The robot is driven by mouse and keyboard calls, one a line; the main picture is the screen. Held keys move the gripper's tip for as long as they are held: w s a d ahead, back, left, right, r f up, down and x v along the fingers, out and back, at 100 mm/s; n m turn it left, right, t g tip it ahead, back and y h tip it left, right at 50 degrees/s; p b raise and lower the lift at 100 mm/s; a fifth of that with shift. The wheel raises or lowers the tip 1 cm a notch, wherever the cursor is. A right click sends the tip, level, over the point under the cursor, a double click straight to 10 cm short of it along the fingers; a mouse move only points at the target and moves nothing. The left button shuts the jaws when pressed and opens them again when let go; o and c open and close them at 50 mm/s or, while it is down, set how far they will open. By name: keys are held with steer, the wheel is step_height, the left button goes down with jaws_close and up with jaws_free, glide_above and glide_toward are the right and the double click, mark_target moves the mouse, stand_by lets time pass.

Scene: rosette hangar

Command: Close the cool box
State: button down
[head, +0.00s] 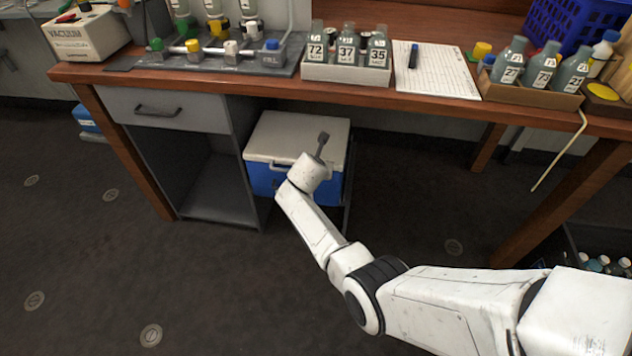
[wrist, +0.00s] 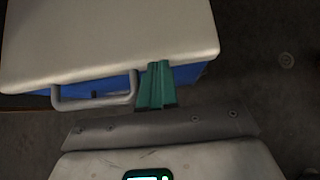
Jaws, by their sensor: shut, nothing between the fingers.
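The cool box (head: 298,136) is blue with a white lid and sits under the bench, right of the grey cabinet. Its lid lies flat over the blue body in the head view; whether it is fully seated I cannot tell. In the wrist view the white lid (wrist: 110,35) fills the upper left, with a grey handle (wrist: 95,103) on the blue front below it. My gripper (wrist: 156,85) has green fingers, is shut and empty, and is at the lid's front edge, right of the handle. I cannot tell if it touches. My gripper and wrist hide part of the box in the head view.
The wooden bench (head: 440,94) overhangs the box and carries bottle racks (head: 345,73) and a paper sheet (head: 435,70). The grey cabinet (head: 217,190) stands close on the left. A crate with bottles (head: 605,262) is at the lower right. The dark floor in front is clear.

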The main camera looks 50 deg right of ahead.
steer(key=shift+w+d+b, duration=0.25)
steer(key=shift+w+d, duration=0.15)
steer(key=shift+d, duration=0.25)
steer(key=shift+w+d+b, duration=0.2)
steer(key=shift+w+d, duration=0.2)
steer(key=shift+d, duration=0.2)
steer(key=shift+r, duration=0.15)
